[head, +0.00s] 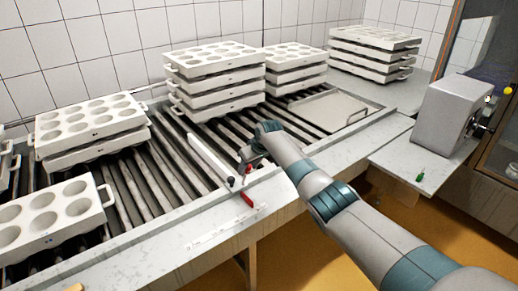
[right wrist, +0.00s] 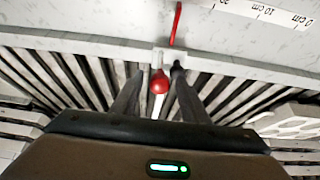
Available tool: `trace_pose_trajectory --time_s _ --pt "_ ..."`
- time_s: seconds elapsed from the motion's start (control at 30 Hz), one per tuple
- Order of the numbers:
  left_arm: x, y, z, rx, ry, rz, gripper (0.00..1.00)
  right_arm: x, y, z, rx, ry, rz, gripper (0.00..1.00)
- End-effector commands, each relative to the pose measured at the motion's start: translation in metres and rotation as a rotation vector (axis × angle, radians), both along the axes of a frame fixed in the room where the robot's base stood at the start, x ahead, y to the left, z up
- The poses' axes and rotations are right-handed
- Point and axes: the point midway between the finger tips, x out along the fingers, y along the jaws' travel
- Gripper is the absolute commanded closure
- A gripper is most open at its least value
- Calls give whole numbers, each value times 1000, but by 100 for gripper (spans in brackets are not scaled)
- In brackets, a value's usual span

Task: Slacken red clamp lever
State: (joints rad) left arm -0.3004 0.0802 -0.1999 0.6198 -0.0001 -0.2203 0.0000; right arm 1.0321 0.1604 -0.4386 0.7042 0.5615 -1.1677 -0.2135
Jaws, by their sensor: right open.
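The red clamp lever (head: 247,198) sticks out over the pale front ledge at the near end of a white guide bar (head: 208,158). In the right wrist view the red lever (right wrist: 176,22) shows at the top, pointing away, beyond the fingertips. A round red knob (right wrist: 159,82) shows between my two fingers in that view; whether they touch it I cannot tell. My right gripper (head: 245,162) is open, just above and behind the lever, near the bar's end. My left gripper is out of view.
Stacks of white cheese moulds (head: 215,78) stand on the roller conveyor (head: 160,160). A printed ruler (head: 212,232) lies along the front ledge. A grey machine box (head: 445,115) and a green-handled tool (head: 420,177) are at the right.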

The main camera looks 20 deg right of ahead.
Motion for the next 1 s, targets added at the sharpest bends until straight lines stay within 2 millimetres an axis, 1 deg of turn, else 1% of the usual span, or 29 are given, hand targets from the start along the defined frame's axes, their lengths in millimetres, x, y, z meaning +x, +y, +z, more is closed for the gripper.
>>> trace_pose_trajectory --time_s 0.27,0.47,0.67,1.0 --pt "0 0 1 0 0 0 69 -12 -5 22 -1 -3 1 59" --pt "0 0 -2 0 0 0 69 -23 -9 45 -2 -5 2 59" --pt "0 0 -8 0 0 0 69 -37 -14 71 -2 -5 1 59" --pt "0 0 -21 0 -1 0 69 -64 -23 123 -2 -5 2 59"
